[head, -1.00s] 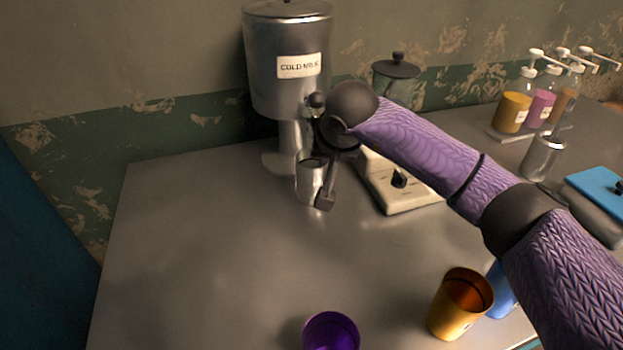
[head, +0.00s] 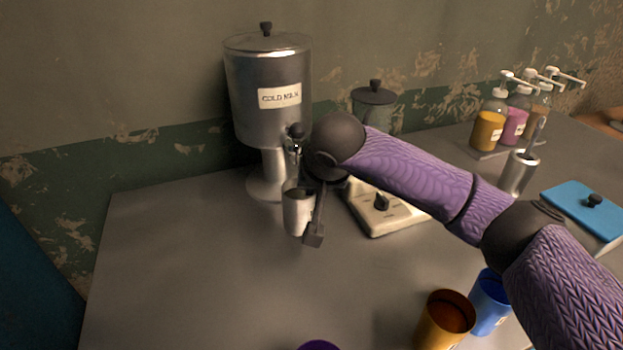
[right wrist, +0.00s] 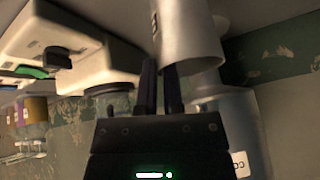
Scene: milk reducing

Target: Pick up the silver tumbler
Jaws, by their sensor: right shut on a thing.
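The silver tumbler (head: 295,213) is upright under and a little in front of the tap of the cold milk dispenser. My right gripper (head: 312,222) is shut on it from the right side, with one finger showing in front of its wall. Whether the tumbler's base touches the counter I cannot tell. My left gripper is out of view.
The cold milk dispenser (head: 268,95) stands just behind. A cream appliance with a knob (head: 385,210) is close on the right, partly behind my arm. Orange (head: 443,322), blue (head: 490,300) and purple (head: 320,345) cups are in front. The left counter (head: 170,270) is clear.

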